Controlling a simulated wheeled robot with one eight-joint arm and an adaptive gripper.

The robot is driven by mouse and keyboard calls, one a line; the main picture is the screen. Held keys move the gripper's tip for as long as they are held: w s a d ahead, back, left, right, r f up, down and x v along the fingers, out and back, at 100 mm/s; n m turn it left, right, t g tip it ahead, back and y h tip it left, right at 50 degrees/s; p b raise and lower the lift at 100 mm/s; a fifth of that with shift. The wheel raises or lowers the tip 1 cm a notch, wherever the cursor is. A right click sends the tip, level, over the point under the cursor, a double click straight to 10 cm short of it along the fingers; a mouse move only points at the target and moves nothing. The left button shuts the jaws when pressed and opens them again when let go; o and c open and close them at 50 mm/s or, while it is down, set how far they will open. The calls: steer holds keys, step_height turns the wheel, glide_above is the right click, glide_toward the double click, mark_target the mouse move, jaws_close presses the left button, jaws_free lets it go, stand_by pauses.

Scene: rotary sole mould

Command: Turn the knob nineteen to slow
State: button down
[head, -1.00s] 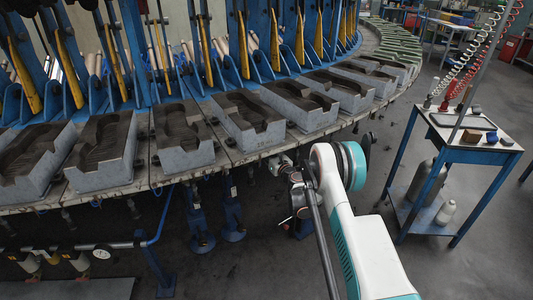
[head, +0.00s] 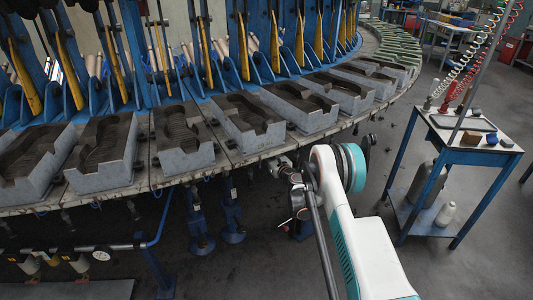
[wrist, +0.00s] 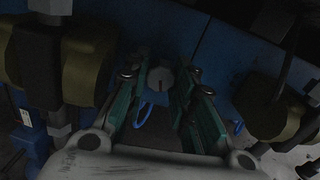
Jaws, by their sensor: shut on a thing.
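A small round grey knob (wrist: 160,76) with a dark pointer line sits between the fingertips of my gripper (wrist: 160,82) in the wrist view. The pointer line looks roughly upright in that picture. The fingers, with teal sides, are shut on the knob from left and right. No number or speed marking is readable around it, so the picture does not confirm which knob it is. In the head view my white and teal arm reaches under the carousel edge, and the knob and fingertips are hidden there.
Grey sole moulds (head: 190,160) stand along the curved carousel edge above my arm. Blue brackets (head: 231,215) hang below it. A blue side table (head: 463,158) with bottles stands to the right, with open floor between. In the wrist view, bronze-coloured cylinders (wrist: 82,68) flank the gripper.

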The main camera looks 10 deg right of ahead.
steer(key=shift+s+n, duration=0.1)
steer(key=shift+n, duration=15.8)
steer(key=c, duration=1.6)
jaws_free()
